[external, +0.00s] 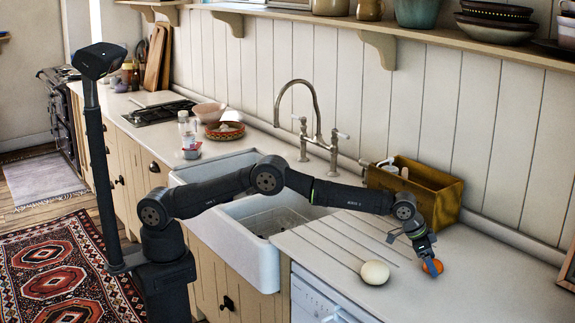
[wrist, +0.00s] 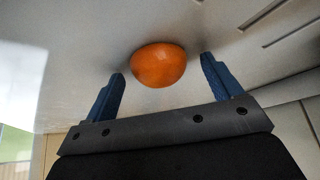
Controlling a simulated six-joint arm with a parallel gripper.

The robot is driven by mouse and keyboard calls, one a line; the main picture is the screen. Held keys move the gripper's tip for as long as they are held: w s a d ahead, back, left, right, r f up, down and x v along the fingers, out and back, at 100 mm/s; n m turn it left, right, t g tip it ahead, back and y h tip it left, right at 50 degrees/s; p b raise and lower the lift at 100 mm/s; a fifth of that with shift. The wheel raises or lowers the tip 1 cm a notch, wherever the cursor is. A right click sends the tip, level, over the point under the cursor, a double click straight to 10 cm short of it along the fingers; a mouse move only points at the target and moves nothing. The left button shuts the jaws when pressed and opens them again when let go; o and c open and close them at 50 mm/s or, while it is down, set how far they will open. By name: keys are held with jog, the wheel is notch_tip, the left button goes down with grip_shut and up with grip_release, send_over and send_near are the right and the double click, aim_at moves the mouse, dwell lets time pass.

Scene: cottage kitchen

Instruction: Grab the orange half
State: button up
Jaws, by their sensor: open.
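The orange half (external: 432,266) rests on the white counter at the right in the external view, partly hidden behind my gripper (external: 426,255). In the wrist view the orange half (wrist: 158,65) shows its rounded orange side, near the top centre. My gripper (wrist: 162,80) is open, with its two blue fingers apart. The orange half lies between the lines of the fingers, slightly beyond their tips and closer to the left finger. No contact shows between the fingers and the orange half.
A pale round object (external: 375,273) sits on the counter just left of my gripper. A wooden box (external: 430,190) stands behind against the wall. The white sink (external: 262,250) lies to the left. The counter (external: 480,280) right of the orange half is clear.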

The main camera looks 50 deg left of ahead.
jog(key=shift+c, duration=0.4)
jog(key=c, duration=0.7)
jog(key=shift+r, duration=0.1)
